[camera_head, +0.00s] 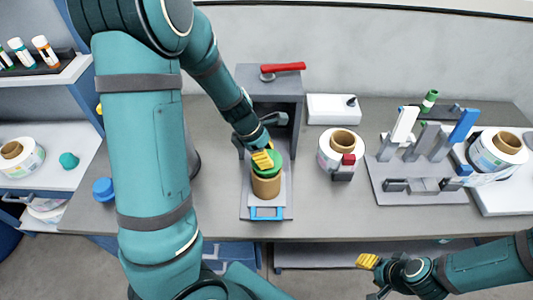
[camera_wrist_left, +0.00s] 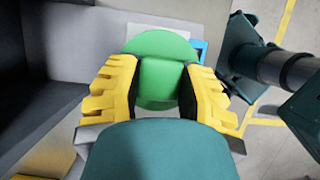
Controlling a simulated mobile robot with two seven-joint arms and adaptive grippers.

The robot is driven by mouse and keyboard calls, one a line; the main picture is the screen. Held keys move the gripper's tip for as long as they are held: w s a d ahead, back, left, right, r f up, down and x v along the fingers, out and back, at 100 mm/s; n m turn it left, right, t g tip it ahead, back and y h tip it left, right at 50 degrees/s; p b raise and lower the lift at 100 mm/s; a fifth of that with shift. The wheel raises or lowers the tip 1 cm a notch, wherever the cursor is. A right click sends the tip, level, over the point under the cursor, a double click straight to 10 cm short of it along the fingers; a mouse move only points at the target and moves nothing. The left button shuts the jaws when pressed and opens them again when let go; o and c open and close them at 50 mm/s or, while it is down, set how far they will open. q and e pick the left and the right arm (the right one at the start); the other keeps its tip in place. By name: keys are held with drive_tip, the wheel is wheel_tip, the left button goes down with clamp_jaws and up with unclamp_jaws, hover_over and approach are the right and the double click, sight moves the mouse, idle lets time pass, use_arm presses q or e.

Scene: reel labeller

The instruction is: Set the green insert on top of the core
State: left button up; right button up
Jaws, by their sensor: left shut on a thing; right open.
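The green insert (camera_head: 273,166) is in my left gripper (camera_head: 263,158), at the upper end of the tan core (camera_head: 266,187) in the head view. The core stands upright on the grey plate of the press-like station. In the left wrist view the green insert (camera_wrist_left: 160,65) is a round disc between the two yellow fingers of my left gripper (camera_wrist_left: 158,88), which are shut on it. The core is hidden there. Whether the insert rests on the core or hovers just above it, I cannot tell. My right gripper (camera_head: 368,274) is open and empty, low at the right, in front of the bench.
The grey station (camera_head: 270,82) with a red lever (camera_head: 283,67) stands behind the core. A blue handle (camera_head: 266,213) lies at its front. A white reel (camera_head: 328,154) stands to the right, then a grey tool rack (camera_head: 420,190). Bare bench (camera_head: 215,215) lies left of the station.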

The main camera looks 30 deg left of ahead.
use_arm(q)
drive_tip(key=shift+f, duration=0.35)
drive_tip(key=o, duration=0.8)
drive_tip(key=shift+p+v, duration=1.2)
drive_tip(key=shift+v, duration=4.35)
drive_tip(key=shift+d, duration=0.1)
